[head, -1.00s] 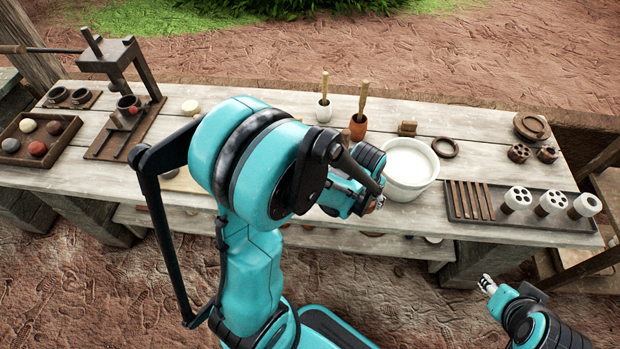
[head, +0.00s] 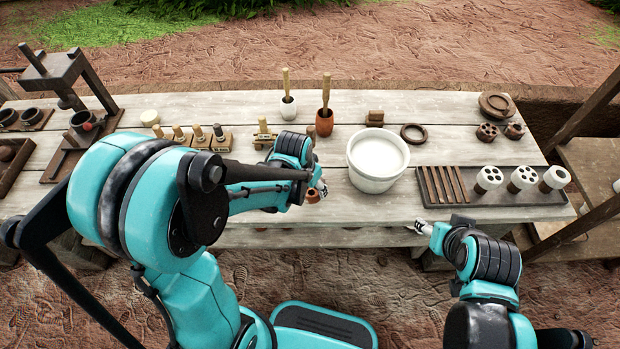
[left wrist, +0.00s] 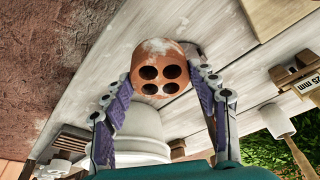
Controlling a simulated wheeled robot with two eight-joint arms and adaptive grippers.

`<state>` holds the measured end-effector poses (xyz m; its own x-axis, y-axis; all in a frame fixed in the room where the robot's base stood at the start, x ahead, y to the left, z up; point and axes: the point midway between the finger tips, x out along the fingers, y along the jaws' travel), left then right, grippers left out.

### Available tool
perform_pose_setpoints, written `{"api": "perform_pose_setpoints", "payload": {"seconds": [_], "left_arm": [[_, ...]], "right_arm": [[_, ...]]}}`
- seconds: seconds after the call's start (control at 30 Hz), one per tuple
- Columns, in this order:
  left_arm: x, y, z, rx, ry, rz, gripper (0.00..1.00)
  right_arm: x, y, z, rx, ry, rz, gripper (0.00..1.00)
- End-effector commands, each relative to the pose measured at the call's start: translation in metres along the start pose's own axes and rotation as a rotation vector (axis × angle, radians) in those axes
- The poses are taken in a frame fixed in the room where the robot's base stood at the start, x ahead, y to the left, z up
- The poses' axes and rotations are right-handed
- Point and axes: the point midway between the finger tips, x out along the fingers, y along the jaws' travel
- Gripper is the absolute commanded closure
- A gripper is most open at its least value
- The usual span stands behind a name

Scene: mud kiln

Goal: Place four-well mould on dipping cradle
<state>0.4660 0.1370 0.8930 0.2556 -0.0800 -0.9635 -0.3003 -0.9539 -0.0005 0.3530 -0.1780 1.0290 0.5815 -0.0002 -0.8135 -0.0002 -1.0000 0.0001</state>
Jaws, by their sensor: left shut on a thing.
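The four-well mould, a terracotta cylinder with round holes in its face (left wrist: 160,70), is between the fingers of my left gripper (left wrist: 164,80) in the left wrist view. In the head view the mould (head: 313,196) shows small at my left gripper (head: 318,190), shut on it near the table's front edge, left of the white tub. I cannot tell for sure which thing is the dipping cradle; a small notched wooden block (head: 375,117) stands behind the tub. My right gripper (head: 424,228) is by the table's front edge, its fingers too small to judge.
The white tub (head: 372,178) of pale liquid stands right of the held mould. A dark tray (head: 520,200) with slats and several pale cylinders lies further right. Two pestle pots (head: 325,122) and a row of wooden stamps (head: 200,139) stand behind and left.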

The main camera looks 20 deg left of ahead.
Motion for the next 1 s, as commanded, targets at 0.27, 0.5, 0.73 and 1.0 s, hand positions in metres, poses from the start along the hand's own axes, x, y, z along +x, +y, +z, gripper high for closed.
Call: {"api": "perform_pose_setpoints", "payload": {"seconds": [0.27, 0.5, 0.73, 1.0], "left_arm": [[0.010, -0.024, -0.035, -0.001, 0.000, 0.001, 0.78], [0.026, -0.032, -0.044, -0.001, 0.000, 0.001, 0.78], [0.048, -0.032, -0.037, -0.001, 0.000, 0.001, 0.78], [0.050, -0.032, -0.036, 0.000, 0.000, 0.001, 0.78]], "right_arm": [[0.008, 0.000, 0.005, 0.000, 0.000, 0.000, 0.46], [0.016, 0.000, 0.011, 0.000, 0.000, 0.000, 0.46], [0.025, 0.000, 0.018, 0.000, 0.000, 0.000, 0.46], [0.027, 0.000, 0.019, 0.000, 0.000, 0.000, 0.46]]}}
